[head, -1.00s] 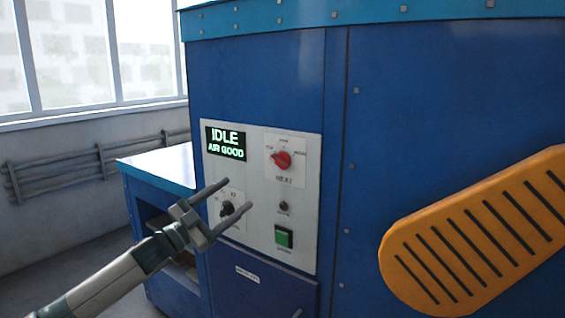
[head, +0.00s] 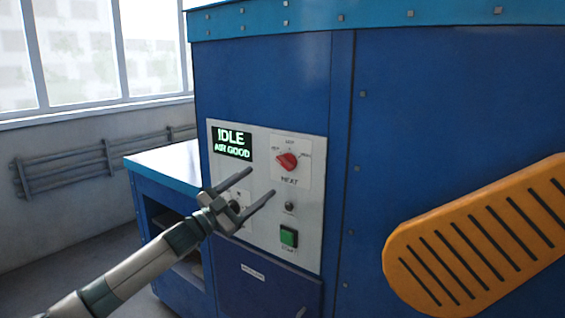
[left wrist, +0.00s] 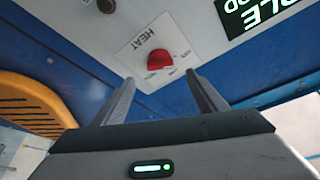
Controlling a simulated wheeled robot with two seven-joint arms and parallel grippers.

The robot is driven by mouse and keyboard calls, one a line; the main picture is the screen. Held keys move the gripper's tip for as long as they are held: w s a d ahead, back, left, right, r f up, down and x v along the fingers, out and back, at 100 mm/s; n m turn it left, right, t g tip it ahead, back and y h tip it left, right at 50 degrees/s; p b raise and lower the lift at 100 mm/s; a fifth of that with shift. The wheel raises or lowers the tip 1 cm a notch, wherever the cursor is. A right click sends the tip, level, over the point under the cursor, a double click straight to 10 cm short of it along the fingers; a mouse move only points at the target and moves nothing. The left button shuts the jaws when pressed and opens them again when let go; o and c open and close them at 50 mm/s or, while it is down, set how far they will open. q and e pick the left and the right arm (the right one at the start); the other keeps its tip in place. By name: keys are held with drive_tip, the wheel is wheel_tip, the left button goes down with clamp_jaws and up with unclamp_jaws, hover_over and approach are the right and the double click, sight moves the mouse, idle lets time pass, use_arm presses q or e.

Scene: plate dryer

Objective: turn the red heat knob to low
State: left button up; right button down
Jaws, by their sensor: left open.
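The red heat knob (head: 287,161) sits on a white label plate marked HEAT in the upper right of the light control panel (head: 265,235). Its pointer looks turned toward the left side of the dial, but the small setting words are too blurred to read surely. My left gripper (head: 262,183) is open and empty, below and left of the knob in the head view. In the left wrist view the knob (left wrist: 160,60) shows beyond and between the two spread fingers (left wrist: 162,92), apart from them. My right gripper is not in view.
A display (head: 232,141) reads IDLE, AIR GOOD. A lower black knob is partly hidden behind my left gripper. A small dark button (head: 289,207) and a green START button (head: 289,237) sit below the heat knob. An orange slotted guard (head: 475,240) stands at right.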

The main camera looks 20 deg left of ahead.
sight(282, 165)
use_arm(q)
drive_tip(key=p+x, duration=0.3)
drive_tip(key=x, duration=0.8)
drive_tip(key=shift+a+r, duration=0.1)
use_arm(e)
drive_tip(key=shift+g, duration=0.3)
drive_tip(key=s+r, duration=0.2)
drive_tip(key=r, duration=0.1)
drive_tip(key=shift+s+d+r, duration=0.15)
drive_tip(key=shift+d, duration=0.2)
use_arm(q)
drive_tip(key=c, duration=1.1)
